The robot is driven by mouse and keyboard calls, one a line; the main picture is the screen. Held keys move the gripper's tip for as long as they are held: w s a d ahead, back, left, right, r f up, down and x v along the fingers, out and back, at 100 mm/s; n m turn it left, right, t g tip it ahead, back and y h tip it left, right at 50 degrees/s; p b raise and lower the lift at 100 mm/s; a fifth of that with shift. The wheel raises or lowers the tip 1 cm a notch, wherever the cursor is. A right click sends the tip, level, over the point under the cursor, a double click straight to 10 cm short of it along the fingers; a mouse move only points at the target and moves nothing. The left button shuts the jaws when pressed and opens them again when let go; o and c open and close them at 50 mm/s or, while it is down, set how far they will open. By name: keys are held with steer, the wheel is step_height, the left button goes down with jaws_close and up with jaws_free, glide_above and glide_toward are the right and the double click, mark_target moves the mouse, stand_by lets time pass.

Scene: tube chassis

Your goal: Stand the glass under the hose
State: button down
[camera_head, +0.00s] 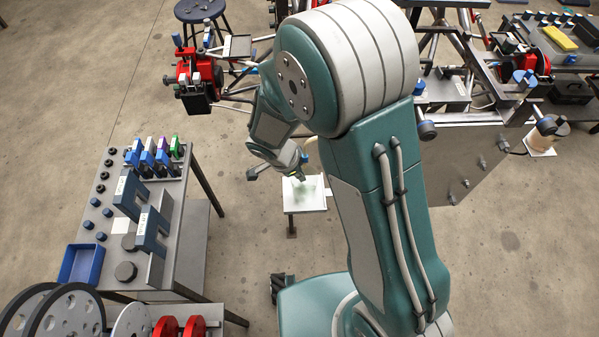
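My gripper (284,168) hangs at the end of my green and white arm, near the middle of the picture. It is small and partly hidden by my own arm, so I cannot tell whether its fingers are open or shut, or whether they hold anything. Just below it in the picture is a small white square plate (317,202) on a stand. A faint greenish patch (304,191) shows on the plate; I cannot tell whether it is a clear glass or a stain. I cannot clearly make out a hose outlet.
A grey table (190,243) with blue brackets, coloured clamps and a blue bin (81,264) stands at left. A tube chassis with red parts (200,75) spans the back. A beige cylinder (545,133) stands at far right. Wheels lie at bottom left. Floor around the plate is mostly clear.

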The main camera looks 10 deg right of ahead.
steer(key=c, duration=0.8)
jaws_free()
steer(key=v, duration=1.2)
